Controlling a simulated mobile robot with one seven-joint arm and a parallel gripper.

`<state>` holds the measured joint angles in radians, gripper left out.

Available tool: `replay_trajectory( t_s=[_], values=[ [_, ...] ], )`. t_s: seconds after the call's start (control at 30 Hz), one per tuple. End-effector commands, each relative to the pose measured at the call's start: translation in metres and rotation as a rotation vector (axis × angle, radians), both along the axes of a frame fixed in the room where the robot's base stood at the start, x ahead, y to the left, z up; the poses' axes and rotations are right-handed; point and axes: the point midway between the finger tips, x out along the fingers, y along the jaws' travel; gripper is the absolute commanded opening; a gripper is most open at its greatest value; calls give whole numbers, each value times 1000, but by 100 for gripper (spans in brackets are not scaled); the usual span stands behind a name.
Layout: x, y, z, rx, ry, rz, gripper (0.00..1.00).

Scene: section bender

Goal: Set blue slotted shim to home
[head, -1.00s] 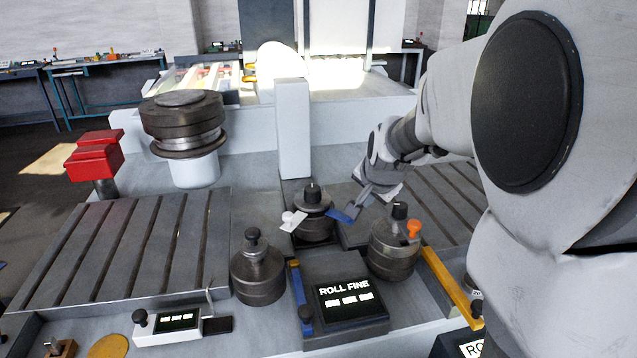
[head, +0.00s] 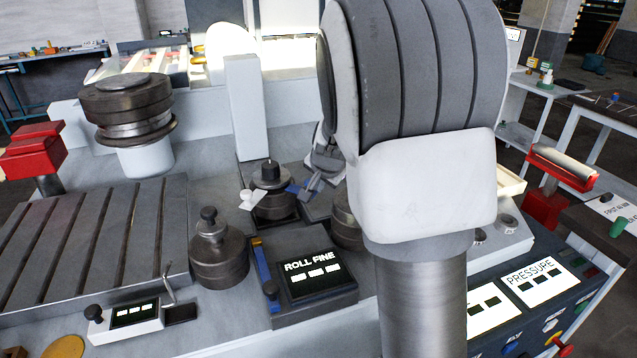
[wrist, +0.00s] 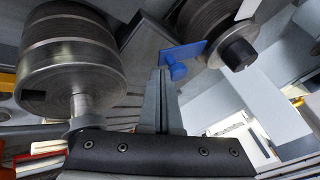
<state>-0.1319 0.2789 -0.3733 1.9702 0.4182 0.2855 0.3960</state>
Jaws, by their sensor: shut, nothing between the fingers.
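The blue slotted shim (head: 295,188) is a small flat blue plate with a round knob. In the head view it is at the right side of the middle roller (head: 273,203), partly hidden by my gripper (head: 309,194). In the wrist view the shim (wrist: 186,53) reaches close to the dark shaft of that roller (wrist: 231,58); I cannot tell whether they touch. My gripper (wrist: 161,76) is shut and empty, its fingertips just left of the blue knob. Its fingers are apart from the plate or barely touching; I cannot tell. No home mark is readable.
A white shim (head: 251,200) sits at the roller's left. The left roller (head: 217,252) and ROLL FINE panel (head: 313,271) stand in front. The right roller (head: 346,222) is mostly behind my arm. A white post (head: 246,108) rises behind.

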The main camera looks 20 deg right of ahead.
Motion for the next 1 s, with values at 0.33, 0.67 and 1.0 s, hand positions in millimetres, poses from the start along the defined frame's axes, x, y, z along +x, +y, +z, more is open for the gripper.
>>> replay_trajectory(
  t_s=[0.33,0.67,1.0],
  values=[
    [2,2,2,-1,0,1,0],
    [27,25,3,-1,-1,3,0],
    [29,27,1,1,-5,4,0]
  ],
)
